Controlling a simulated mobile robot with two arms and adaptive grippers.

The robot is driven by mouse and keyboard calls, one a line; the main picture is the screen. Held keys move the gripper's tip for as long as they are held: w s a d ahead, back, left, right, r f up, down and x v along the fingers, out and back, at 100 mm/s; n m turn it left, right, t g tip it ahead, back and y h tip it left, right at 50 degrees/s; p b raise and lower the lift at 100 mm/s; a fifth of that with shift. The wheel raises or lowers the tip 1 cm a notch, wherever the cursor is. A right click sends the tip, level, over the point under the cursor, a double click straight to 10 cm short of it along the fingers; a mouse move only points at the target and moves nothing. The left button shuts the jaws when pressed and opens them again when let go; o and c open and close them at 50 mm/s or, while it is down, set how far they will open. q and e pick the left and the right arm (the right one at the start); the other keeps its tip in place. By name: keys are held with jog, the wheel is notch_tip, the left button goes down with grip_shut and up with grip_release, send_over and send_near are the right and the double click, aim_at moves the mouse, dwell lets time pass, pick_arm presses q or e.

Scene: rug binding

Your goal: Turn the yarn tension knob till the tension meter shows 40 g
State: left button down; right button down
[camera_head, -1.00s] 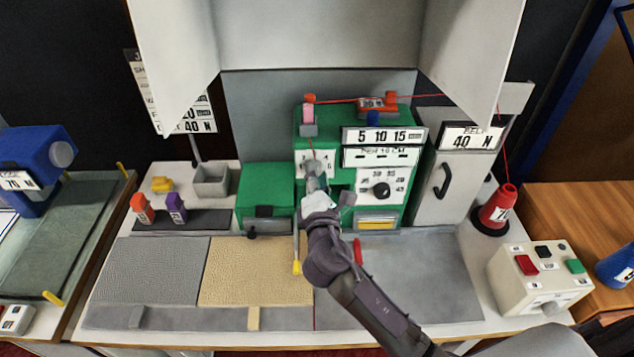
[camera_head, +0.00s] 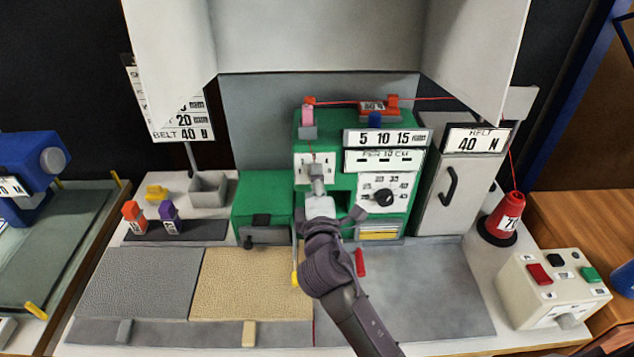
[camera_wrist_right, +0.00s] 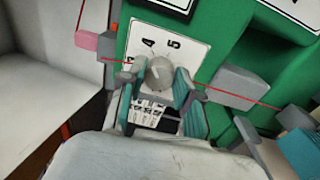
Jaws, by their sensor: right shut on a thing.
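The yarn tension knob (camera_wrist_right: 158,74) is a small round grey knob with a white pointer line, on a white numbered dial on the green machine (camera_head: 262,196). In the wrist view its pointer is near the 4, and other numbers are partly covered. My right gripper (camera_head: 317,174) is shut on the knob, with its teal fingers (camera_wrist_right: 160,88) on either side. My left gripper is not in view.
A black selector knob (camera_head: 384,198) sits on a numbered dial right of my gripper. A red yarn cone (camera_head: 503,217) stands at the right, near a button box (camera_head: 553,287). The red yarn crosses close to my fingers. The grey plate (camera_head: 410,290) in front is mostly clear.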

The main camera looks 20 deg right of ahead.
jog(key=c, duration=0.8)
grip_release()
jog(key=v, duration=1.2)
jog(key=shift+f, duration=0.1)
